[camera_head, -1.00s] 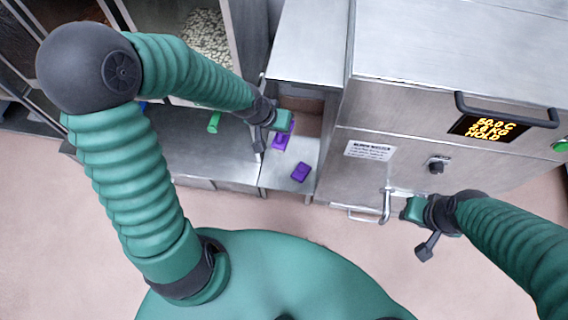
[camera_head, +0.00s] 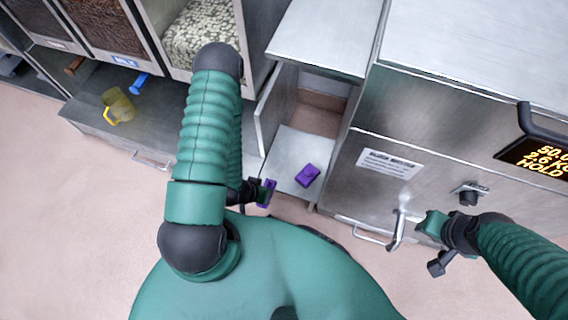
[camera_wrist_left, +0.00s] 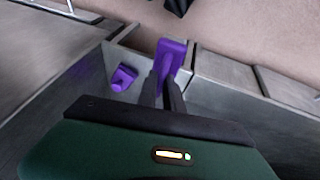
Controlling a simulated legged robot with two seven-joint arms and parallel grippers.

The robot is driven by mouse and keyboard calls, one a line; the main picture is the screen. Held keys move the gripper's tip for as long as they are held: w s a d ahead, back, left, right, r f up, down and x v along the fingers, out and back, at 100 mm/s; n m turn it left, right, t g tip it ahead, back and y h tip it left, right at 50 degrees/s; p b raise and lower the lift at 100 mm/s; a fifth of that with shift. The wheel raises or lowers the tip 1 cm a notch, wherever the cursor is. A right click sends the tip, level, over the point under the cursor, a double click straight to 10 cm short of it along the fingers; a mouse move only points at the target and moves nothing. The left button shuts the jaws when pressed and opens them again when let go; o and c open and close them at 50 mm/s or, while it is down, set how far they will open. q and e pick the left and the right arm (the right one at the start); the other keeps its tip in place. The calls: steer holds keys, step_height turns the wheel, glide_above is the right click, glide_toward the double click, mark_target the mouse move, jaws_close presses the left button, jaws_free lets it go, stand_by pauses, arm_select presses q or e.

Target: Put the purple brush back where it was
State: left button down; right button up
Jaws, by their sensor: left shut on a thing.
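My left gripper (camera_head: 262,192) is shut on a purple brush (camera_head: 270,188), held near the front edge of the low steel shelf. In the left wrist view the brush (camera_wrist_left: 172,54) sticks out beyond the two dark fingers (camera_wrist_left: 167,88); its gripped end is hidden between them. A second purple piece (camera_head: 307,175) lies on the low steel shelf (camera_head: 287,172), apart from the gripper; it also shows in the left wrist view (camera_wrist_left: 123,78). My right gripper (camera_head: 432,228) is beside the bent metal spout of the steel machine; its finger gap is not clear.
The steel machine (camera_head: 375,192) with a lit display stands at the right. A raised steel top (camera_head: 325,38) is behind the low shelf. At the left, a yellow jug (camera_head: 118,106) and a blue handle (camera_head: 140,83) are by the bins. The pink floor in front is clear.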

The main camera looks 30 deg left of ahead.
arm_select(q)
steer(key=w+a+f+b, duration=0.1)
steer(key=w+b, duration=0.1)
steer(key=w, duration=0.2)
steer(key=w+a+f+b, duration=0.1)
steer(key=w+f+b, duration=0.1)
steer(key=w, duration=0.3)
steer(key=w+a+f+b, duration=0.1)
steer(key=w+f+b, duration=0.1)
steer(key=w, duration=0.3)
steer(key=shift+f+b, duration=0.15)
steer(key=shift+b, duration=0.5)
steer(key=shift+r, duration=0.2)
steer(key=shift+f, duration=0.1)
steer(key=c, duration=1.5)
jaws_free()
